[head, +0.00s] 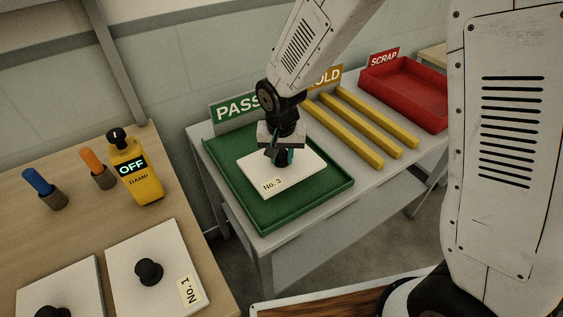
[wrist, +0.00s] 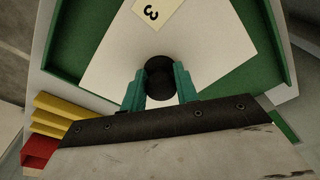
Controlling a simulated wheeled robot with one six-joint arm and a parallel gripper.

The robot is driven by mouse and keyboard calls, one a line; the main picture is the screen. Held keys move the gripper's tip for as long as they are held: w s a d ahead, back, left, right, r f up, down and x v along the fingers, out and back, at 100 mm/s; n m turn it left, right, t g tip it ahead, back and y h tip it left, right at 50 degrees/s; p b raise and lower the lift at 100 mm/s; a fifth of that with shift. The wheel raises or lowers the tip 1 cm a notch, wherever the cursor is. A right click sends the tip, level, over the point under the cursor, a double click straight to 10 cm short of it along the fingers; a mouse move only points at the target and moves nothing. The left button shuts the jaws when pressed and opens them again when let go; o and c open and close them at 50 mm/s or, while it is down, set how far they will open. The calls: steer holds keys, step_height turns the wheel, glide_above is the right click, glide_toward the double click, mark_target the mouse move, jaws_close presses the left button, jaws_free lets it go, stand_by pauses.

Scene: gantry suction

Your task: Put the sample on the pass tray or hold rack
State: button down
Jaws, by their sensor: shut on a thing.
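The sample is a white square plate labelled No. 3 (head: 310,172) with a black knob on top. It lies over the floor of the green pass tray (head: 262,226), inside its rim; I cannot tell whether it touches the floor. My gripper (head: 284,157) is above the plate, with its teal fingers shut on the black knob. In the wrist view the knob (wrist: 160,77) sits between the two fingertips, and the plate (wrist: 110,60) spreads out beyond it. The hold rack (head: 352,128) is a set of yellow bars right of the pass tray, with nothing on it.
A red scrap tray (head: 408,97) stands empty at the far right of the grey table. On the wooden bench at left are a plate labelled No. 1 (head: 180,255), another knobbed plate (head: 85,285), a yellow meter reading OFF (head: 136,180), and blue and orange-handled tools in holders.

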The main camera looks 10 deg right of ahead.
mark_target(283, 162)
steer(key=shift+w+d+f, duration=0.1)
steer(key=shift+w+f, duration=0.05)
steer(key=shift+f, duration=0.75)
steer(key=shift+w+d+f, duration=0.1)
steer(key=shift+w+f, duration=0.05)
steer(key=shift+f, duration=0.7)
steer(key=shift+f, duration=0.1)
steer(key=c, duration=1.1)
jaws_free()
steer(key=shift+f, duration=0.1)
steer(key=shift+o, duration=0.2)
